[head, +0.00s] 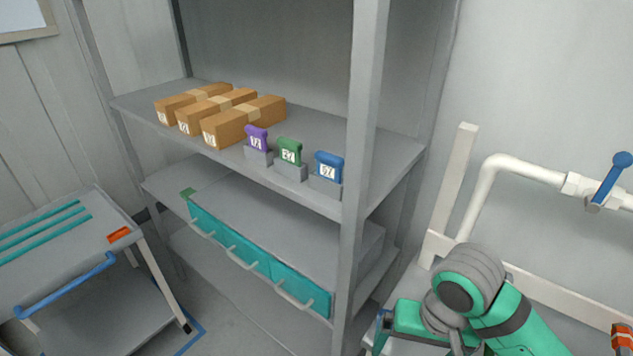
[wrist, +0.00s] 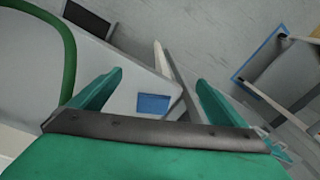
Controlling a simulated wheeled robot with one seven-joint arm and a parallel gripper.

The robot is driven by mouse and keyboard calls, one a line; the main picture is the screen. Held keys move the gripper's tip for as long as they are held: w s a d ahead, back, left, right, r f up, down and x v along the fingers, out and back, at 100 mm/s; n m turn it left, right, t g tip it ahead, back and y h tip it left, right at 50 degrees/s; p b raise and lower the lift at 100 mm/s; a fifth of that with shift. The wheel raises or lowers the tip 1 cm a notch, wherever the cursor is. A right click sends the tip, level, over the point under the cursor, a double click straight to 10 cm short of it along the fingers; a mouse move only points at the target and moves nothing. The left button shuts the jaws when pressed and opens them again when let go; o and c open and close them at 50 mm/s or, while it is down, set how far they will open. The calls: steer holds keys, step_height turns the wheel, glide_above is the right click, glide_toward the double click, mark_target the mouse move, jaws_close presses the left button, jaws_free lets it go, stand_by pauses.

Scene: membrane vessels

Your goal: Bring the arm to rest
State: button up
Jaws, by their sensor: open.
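My arm shows in green and grey at the lower right of the head view, folded in front of the wall beside the shelf rack. The gripper's fingertips cannot be made out in that view. In the wrist view my gripper (wrist: 155,90) has its two green fingers spread apart. Nothing is between them. Behind the fingers is a light grey surface with a blue patch (wrist: 153,104), which I cannot identify.
The grey shelf rack (head: 359,130) holds several cardboard boxes (head: 230,126) and purple, green and blue handled pieces (head: 329,167). Teal drawers (head: 240,245) sit below. A cart (head: 60,250) stands left. A white pipe (head: 480,195) with a blue valve handle (head: 614,176) is right.

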steer(key=w+a+r+m+t+y, duration=0.1)
steer(key=w+a+r+t+y, duration=0.15)
steer(key=w+a+t, duration=0.5)
steer(key=w+a+r+t+y, duration=0.2)
steer(key=w+a+y, duration=0.2)
steer(key=a, duration=0.6)
steer(key=w+a+r+m+t+y, duration=0.1)
steer(key=w+a+r+t+y, duration=0.2)
steer(key=w+a+t, duration=0.45)
steer(key=s+d+f+m+g+h, duration=0.15)
steer(key=s+f+m+h, duration=0.25)
steer(key=s+f+h, duration=1)
steer(key=s+d+f+n+y, duration=0.1)
steer(key=s+f+n, duration=0.1)
steer(key=s, duration=0.6)
steer(key=s+d+f+n+y, duration=0.1)
steer(key=s+d+f+n, duration=0.1)
steer(key=s, duration=0.6)
steer(key=s+d+f+n+y, duration=0.2)
steer(key=s+f+n, duration=0.2)
steer(key=s, duration=0.4)
steer(key=shift+s+d+n+g, duration=0.25)
steer(key=shift+s+n+g, duration=0.1)
steer(key=shift+g, duration=0.1)
